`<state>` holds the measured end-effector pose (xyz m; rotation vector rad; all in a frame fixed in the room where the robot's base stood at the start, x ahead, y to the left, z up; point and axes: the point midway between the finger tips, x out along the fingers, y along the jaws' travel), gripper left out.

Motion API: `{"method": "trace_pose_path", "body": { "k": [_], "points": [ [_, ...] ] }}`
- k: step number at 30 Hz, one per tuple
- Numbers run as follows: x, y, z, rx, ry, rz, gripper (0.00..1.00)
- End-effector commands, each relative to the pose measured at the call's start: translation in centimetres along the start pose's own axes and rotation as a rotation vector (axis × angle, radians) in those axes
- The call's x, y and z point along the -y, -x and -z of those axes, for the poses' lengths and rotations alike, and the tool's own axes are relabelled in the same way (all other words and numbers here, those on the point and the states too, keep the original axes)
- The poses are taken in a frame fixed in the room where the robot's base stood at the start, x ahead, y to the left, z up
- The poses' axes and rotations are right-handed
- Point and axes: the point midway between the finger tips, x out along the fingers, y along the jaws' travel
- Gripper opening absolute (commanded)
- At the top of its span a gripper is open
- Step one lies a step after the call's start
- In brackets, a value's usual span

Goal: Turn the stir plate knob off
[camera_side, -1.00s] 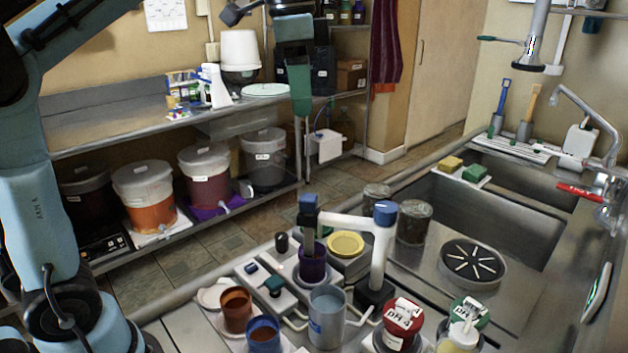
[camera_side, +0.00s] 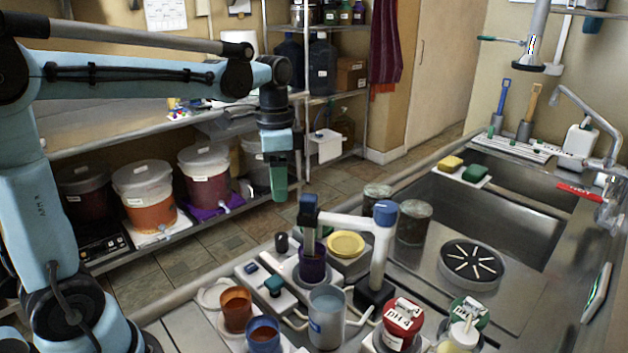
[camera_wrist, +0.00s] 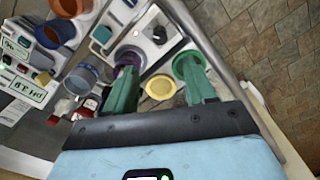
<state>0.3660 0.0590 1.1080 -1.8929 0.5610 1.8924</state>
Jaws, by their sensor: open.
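A pale stir plate (camera_side: 297,268) stands on the counter with a purple cup (camera_side: 311,262) on it. A dark upright knob (camera_side: 281,243) is beside the cup, and a teal knob (camera_side: 273,285) sits on the pale box in front; I cannot tell for certain which one is the stir plate knob. My gripper (camera_side: 279,199) points down, above and behind the dark knob, touching nothing. In the wrist view my gripper (camera_wrist: 160,70) has its green fingers spread and empty. The teal knob (camera_wrist: 103,35) and the dark knob (camera_wrist: 160,34) show beyond the fingers.
A probe stand (camera_side: 381,250) with a blue-topped arm rises right of the purple cup. A yellow dish (camera_side: 346,244) lies behind it. A brown cup (camera_side: 235,308), a blue cup (camera_side: 263,333) and a grey beaker (camera_side: 327,317) crowd the front. The sink is at right.

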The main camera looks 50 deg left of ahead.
Motion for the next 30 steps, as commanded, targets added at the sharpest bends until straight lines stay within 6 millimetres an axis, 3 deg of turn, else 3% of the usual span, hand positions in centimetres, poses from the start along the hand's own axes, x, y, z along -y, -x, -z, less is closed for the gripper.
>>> {"method": "trace_pose_path", "body": {
  "k": [3, 11, 30],
  "points": [
    [0.0, -1.6, 0.0, 0.000, 0.000, 0.000, 0.55],
    [0.0, -3.4, 0.1, 0.000, 0.000, 0.000, 0.55],
    [0.0, -12.4, 0.1, 0.000, 0.000, 0.000, 0.55]
  ]
}}
